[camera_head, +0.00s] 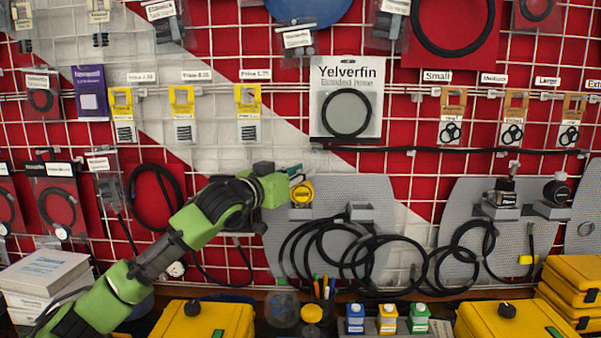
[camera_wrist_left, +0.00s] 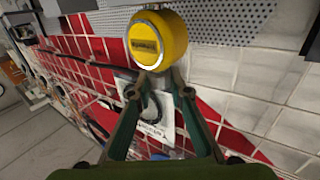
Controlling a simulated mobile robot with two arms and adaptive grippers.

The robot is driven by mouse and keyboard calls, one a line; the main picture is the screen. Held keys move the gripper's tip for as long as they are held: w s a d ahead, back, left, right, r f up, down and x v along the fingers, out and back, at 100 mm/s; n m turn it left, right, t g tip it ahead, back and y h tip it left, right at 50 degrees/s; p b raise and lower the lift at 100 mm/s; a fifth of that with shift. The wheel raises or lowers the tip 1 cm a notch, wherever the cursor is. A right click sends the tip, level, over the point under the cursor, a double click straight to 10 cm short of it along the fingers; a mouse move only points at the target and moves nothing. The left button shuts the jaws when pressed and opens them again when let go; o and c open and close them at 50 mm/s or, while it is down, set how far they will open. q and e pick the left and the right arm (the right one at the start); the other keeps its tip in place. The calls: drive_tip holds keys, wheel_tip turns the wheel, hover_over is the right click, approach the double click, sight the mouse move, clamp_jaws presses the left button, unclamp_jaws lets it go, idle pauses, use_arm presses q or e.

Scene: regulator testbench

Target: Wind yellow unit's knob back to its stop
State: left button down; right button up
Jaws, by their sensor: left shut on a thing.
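The yellow unit (camera_head: 301,193) is a round yellow body with a dark label, mounted at the upper left of a grey perforated panel (camera_head: 374,193). In the left wrist view the yellow unit (camera_wrist_left: 158,42) fills the top middle. My left gripper (camera_head: 297,177) reaches in from the left, at the unit's upper side. In the left wrist view its two green fingers converge with their tips (camera_wrist_left: 154,80) against the unit's near end. They are shut on the knob, which is mostly hidden between the tips. I cannot read the knob's turn angle. My right gripper is not in view.
Black hoses (camera_head: 361,257) hang in loops below the unit. A second grey panel (camera_head: 460,225) with dark-knobbed units stands to the right. Yellow cases (camera_head: 205,321) and small blue, yellow and green bottles (camera_head: 388,319) line the bench below. Packaged parts hang on the wire grid.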

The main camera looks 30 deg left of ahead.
use_arm(q)
drive_tip(key=shift+d+f+y, duration=0.1)
drive_tip(key=shift+f+y, duration=0.2)
drive_tip(key=shift+y, duration=0.1)
drive_tip(key=shift+n, duration=0.4)
drive_tip(key=n+y, duration=0.1)
drive_tip(key=y, duration=0.1)
drive_tip(key=n+y+b, duration=0.1)
drive_tip(key=y, duration=0.1)
drive_tip(key=shift+w+d+g, duration=0.1)
drive_tip(key=shift+d+g, duration=0.05)
drive_tip(key=shift+g, duration=0.15)
drive_tip(key=n+g+y, duration=0.1)
drive_tip(key=n+y, duration=0.1)
drive_tip(key=y, duration=0.1)
drive_tip(key=n+g+y, duration=0.2)
drive_tip(key=y, duration=0.1)
drive_tip(key=shift+n, duration=0.3)
drive_tip(key=n+g+y+b, duration=0.1)
drive_tip(key=n+g+y, duration=0.4)
drive_tip(key=g, duration=0.1)
drive_tip(key=shift+n+g+y, duration=0.9)
drive_tip(key=shift+n+g, duration=0.3)
drive_tip(key=shift+g, duration=0.4)
drive_tip(key=shift+a+n+g, duration=0.2)
drive_tip(key=shift+n+g, duration=0.2)
drive_tip(key=shift+g, duration=0.3)
